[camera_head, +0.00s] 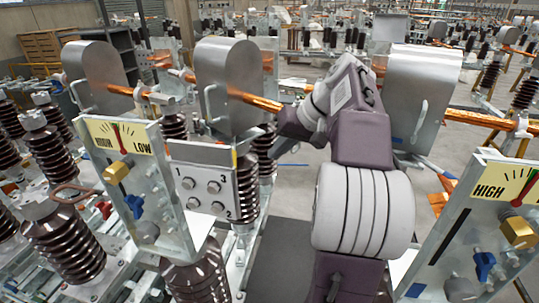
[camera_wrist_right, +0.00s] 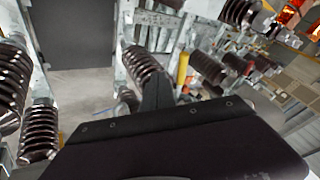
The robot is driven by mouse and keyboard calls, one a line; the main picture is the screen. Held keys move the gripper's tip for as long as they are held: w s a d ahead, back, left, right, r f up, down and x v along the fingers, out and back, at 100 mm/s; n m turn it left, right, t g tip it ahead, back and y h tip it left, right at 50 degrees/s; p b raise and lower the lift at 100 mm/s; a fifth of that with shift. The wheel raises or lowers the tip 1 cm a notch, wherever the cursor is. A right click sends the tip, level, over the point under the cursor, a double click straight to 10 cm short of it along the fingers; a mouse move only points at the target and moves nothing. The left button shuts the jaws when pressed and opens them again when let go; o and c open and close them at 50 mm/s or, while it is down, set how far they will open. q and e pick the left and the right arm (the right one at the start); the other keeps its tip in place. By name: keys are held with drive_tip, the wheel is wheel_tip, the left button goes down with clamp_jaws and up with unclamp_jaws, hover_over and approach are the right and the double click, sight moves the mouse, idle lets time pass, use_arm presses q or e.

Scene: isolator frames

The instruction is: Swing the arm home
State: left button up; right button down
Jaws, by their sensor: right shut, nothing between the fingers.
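My right arm rises from the bottom middle of the head view and bends left at its top. Its gripper (camera_head: 276,137) points left, in front of the middle grey metal hood (camera_head: 229,90) and beside the copper bar (camera_head: 253,102). I cannot tell whether it touches either. In the right wrist view the dark gripper (camera_wrist_right: 157,88) is shut and empty. The copper bar runs through the hoods across the head view, partly behind my arm. Other hoods stand at left (camera_head: 95,75) and right (camera_head: 422,90), each with a pale handle. My left gripper is out of view.
A HIGH/LOW gauge panel (camera_head: 115,137) and a plate with numbered bolts (camera_head: 204,186) stand left of my arm. Another gauge panel (camera_head: 505,190) stands at right. Ribbed brown insulators (camera_head: 62,243) crowd the left. Some floor (camera_head: 290,185) shows left of my arm.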

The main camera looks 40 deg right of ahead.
drive_tip(key=w+d+r+b+x, duration=0.1)
drive_tip(key=b+x, duration=0.3)
drive_tip(key=x, duration=0.5)
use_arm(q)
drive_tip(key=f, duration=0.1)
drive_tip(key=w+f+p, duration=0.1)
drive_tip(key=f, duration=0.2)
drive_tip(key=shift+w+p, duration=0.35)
use_arm(e)
drive_tip(key=w+a, duration=0.7)
drive_tip(key=a, duration=0.5)
drive_tip(key=shift+w+a, duration=0.2)
drive_tip(key=shift+a, duration=0.15)
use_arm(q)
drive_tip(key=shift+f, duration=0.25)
use_arm(e)
drive_tip(key=v, duration=0.9)
